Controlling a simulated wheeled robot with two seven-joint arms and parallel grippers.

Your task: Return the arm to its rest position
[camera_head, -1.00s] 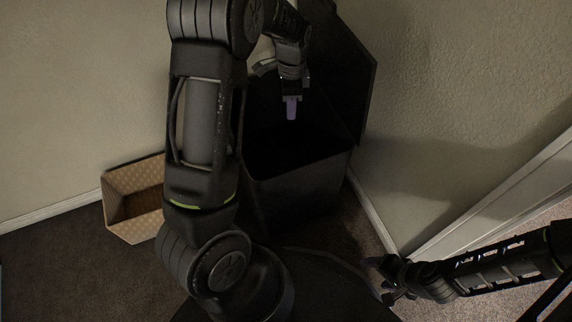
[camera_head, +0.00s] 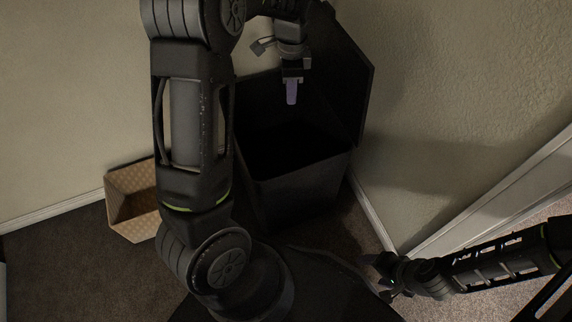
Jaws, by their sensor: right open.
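My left arm reaches up from the lower middle and bends over to the black bin. My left gripper (camera_head: 292,79) points down above the bin's opening. A small purple object (camera_head: 291,94) hangs between its fingers, which look shut on it. The black bin (camera_head: 300,197) stands in the corner with its lid (camera_head: 345,70) raised against the wall behind. My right gripper (camera_head: 386,287) is open and empty at the lower right, low near the carpet, with its arm coming in from the right.
A tan patterned box (camera_head: 128,222), open at the top, stands on the carpet left of the bin, partly hidden by my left arm. Walls close in behind and on the right. Carpet (camera_head: 55,260) is clear at the lower left.

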